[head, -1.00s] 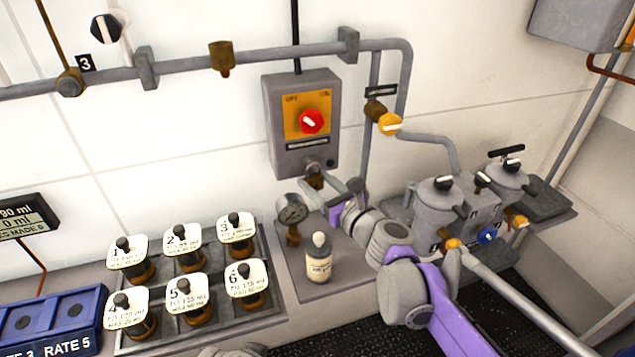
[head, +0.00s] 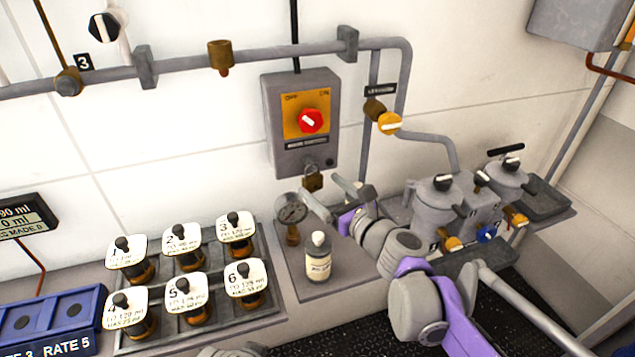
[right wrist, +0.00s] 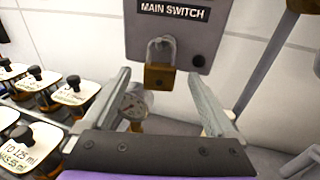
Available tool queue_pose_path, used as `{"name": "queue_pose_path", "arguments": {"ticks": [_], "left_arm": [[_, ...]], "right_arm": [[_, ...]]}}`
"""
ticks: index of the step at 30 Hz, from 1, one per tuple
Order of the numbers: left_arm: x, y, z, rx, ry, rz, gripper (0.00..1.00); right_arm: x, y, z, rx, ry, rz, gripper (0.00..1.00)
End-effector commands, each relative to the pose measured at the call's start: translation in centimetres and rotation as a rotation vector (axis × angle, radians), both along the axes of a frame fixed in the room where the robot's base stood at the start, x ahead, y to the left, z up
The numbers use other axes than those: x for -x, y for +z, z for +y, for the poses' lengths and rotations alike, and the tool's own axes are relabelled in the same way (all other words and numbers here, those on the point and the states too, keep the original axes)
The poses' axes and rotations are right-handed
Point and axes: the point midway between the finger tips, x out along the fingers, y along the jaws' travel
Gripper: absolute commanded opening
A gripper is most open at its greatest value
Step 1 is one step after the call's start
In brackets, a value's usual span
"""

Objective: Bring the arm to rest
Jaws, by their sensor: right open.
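My right gripper (head: 320,186) is open and empty in front of the grey main switch box (head: 267,130). A brass padlock (head: 313,181) hangs from the bottom of the box. In the right wrist view the padlock (right wrist: 159,76) shows between the two spread fingers, beyond their tips and apart from them. Its shackle passes through the fitting under the MAIN SWITCH label. The red knob (head: 311,121) sits on the box's orange plate. My right arm reaches in from the lower right. My left gripper is not in view.
A pressure gauge (head: 292,208) and a labelled bottle (head: 318,258) stand close by the right gripper. Several tagged jars fill a rack (head: 268,262) at left. Grey canisters (head: 436,205) with valves stand at right. Pipes (head: 190,64) run along the wall.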

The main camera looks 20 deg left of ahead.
Motion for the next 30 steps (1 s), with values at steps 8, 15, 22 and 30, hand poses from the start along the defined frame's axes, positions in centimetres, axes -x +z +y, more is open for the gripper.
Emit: {"name": "queue_pose_path", "arguments": {"ticks": [8, 15, 22, 30], "left_arm": [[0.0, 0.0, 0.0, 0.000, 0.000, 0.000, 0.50], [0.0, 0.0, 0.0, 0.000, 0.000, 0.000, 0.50], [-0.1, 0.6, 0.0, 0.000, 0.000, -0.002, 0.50], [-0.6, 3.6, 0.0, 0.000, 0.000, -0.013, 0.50]], "right_arm": [[3.6, 0.2, -4.3, 0.001, -0.003, 0.001, 0.92], [5.0, 0.4, -5.8, 0.001, -0.001, 0.001, 0.92], [6.6, -0.1, -6.5, 0.144, 0.027, -0.084, 0.92], [14.8, -6.1, -12.6, 1.006, 0.313, -0.539, 0.92]]}}
